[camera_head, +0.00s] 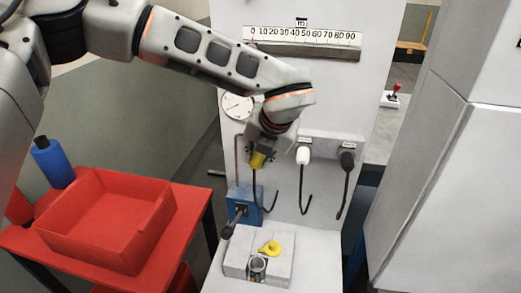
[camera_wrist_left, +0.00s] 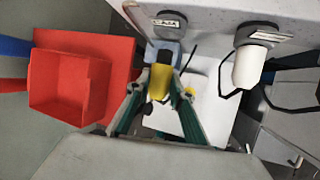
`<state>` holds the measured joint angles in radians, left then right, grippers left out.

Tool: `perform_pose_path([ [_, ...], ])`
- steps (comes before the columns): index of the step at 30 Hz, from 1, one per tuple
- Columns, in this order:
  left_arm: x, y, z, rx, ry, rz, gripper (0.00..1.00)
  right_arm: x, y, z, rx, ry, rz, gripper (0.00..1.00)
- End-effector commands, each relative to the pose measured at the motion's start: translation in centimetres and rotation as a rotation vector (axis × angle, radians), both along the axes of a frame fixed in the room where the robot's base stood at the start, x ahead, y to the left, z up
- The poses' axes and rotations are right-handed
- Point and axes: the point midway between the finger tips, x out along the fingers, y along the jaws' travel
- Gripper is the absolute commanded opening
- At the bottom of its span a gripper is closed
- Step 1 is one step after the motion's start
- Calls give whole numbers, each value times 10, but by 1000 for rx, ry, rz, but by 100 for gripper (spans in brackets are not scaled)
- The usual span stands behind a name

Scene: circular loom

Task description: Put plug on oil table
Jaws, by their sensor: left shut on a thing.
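My left gripper (camera_head: 262,152) is shut on a yellow plug (camera_head: 258,160) in front of the machine's upright panel. In the left wrist view the plug (camera_wrist_left: 160,80) sits between the two green-edged fingers (camera_wrist_left: 158,110). The gripper hides the socket area behind it, so I cannot tell whether the plug still touches its socket. A dark cable hangs below it. A red table (camera_head: 185,200) stands at the left and a pale machine table (camera_head: 310,250) below. No label shows which is the oil table. My right gripper is not in view.
A white plug (camera_head: 303,156) and a black plug (camera_head: 347,159) hang at the panel to the right, with hooked cables. A red bin (camera_head: 105,225) and blue bottle (camera_head: 52,162) stand on the red table. A metal block (camera_head: 236,262) with a yellow part (camera_head: 270,248) lies below.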

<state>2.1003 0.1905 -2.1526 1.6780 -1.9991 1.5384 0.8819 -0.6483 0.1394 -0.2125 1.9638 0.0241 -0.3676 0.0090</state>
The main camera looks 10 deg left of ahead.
Motion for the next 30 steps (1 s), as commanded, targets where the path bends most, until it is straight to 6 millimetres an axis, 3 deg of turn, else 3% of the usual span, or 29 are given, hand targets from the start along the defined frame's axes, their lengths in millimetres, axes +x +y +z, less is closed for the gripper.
perform_pose_path([
  [30, -85, -1, -1, -1, 0, -1, 0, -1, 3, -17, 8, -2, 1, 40],
])
